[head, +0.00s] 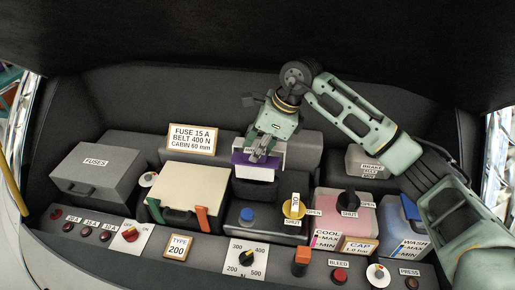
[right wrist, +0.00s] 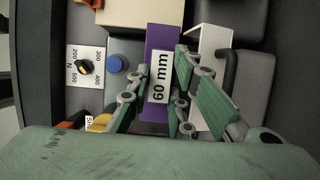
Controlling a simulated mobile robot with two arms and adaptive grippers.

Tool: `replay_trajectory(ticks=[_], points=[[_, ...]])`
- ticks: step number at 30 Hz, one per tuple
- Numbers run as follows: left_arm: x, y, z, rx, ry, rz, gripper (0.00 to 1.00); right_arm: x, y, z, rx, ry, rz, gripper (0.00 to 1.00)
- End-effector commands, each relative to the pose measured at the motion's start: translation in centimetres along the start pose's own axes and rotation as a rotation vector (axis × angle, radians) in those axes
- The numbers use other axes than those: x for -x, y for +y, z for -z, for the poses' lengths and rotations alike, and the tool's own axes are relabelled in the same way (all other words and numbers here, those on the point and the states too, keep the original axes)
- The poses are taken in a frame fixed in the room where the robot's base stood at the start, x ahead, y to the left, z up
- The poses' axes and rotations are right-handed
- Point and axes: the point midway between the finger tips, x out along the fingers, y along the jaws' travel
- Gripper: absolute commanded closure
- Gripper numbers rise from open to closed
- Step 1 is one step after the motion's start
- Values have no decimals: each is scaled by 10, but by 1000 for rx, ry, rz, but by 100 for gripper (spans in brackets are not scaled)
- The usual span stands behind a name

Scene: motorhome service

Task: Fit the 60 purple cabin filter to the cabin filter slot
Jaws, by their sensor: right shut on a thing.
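The purple cabin filter (head: 240,159) is between the fingers of my right gripper (head: 260,153), in the middle of the engine bay. It also shows in the right wrist view (right wrist: 157,38), with a white "60 mm" label facing that camera. My right gripper is shut on the filter. A dark opening or box front (head: 255,174) lies just below the filter in the head view. A white frame (right wrist: 215,42) stands beside the filter. The gripper partly hides this area, and I cannot tell whether the filter is inside the slot. My left gripper is not in view.
A sign (head: 193,139) reads "CABIN 60 mm". A cream-lidded box (head: 192,185) with green and orange clips stands to the left. A yellow cap (head: 294,208), a blue knob (head: 247,215) and the pink coolant tank (head: 345,222) stand close in front and right.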

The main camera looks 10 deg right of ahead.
Motion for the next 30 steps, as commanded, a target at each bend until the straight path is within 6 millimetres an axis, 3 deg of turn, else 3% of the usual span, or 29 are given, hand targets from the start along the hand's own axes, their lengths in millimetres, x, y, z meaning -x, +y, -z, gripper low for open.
replay_trajectory(ticks=[30], points=[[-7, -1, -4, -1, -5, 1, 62, 0, -2, 0, 0, 0, 1, 100]])
